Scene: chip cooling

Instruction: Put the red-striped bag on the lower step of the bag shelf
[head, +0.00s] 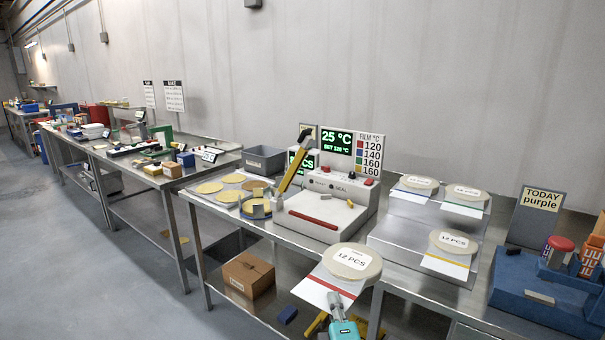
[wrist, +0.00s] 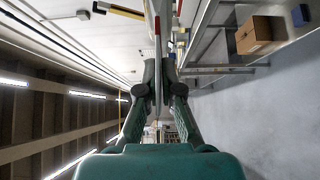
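The red-striped bag (head: 326,288) is white with a red stripe and a round beige top labelled 12 PCS. My teal gripper (head: 340,322) is shut on its near edge, in front of the table. In the wrist view, the bag shows thin and edge-on between my fingers (wrist: 158,98). The metal bag shelf (head: 395,238) stands on the table, behind and to the right of the held bag. Its upper step holds two bags (head: 416,184) (head: 466,194). Its lower step holds a yellow-striped bag (head: 452,245) at the right; the left part of that step is bare.
A sealing machine (head: 318,212) with a yellow-and-black lever stands left of the shelf. A blue stand (head: 530,300) with red and orange items is at the right, before a sign reading TODAY purple (head: 537,212). A cardboard box (head: 248,276) sits on the rack below the table.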

